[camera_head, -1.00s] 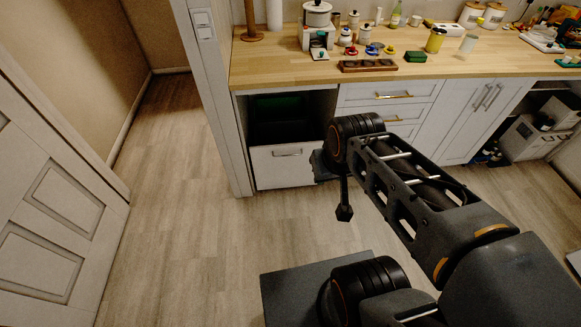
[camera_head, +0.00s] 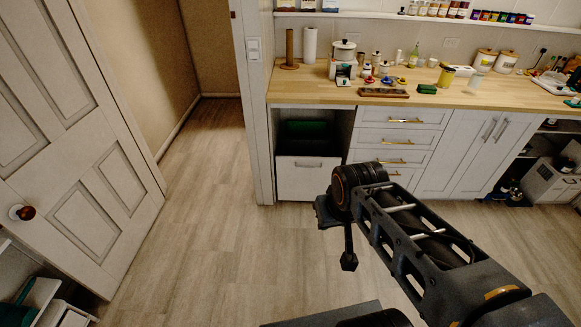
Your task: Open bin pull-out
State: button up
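The bin pull-out (camera_head: 308,184) is a low white front panel under the left end of the counter, with a bar handle (camera_head: 307,164) near its top edge. A dark bin with a green part (camera_head: 306,128) shows in the open space above and behind the panel. The panel looks roughly in line with the cabinet fronts; I cannot tell whether it is slightly out. My gripper (camera_head: 347,258) is at the end of my arm, in front of and lower right of the panel in the picture, apart from the handle. Its fingers are too unclear to tell open from shut.
A wooden counter (camera_head: 440,97) carries jars, pots and small items. White drawers (camera_head: 398,138) and cupboard doors stand right of the bin. A white door (camera_head: 85,150) with a round knob is at left, shelves (camera_head: 40,295) below it. The floor (camera_head: 215,235) in front is clear.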

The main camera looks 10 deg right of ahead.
aim_at(299, 178)
jog(key=u, duration=0.6)
jog(key=i, duration=1.7)
jog(key=z, duration=0.9)
jog(key=i, duration=0.4)
jog(key=z, duration=0.35)
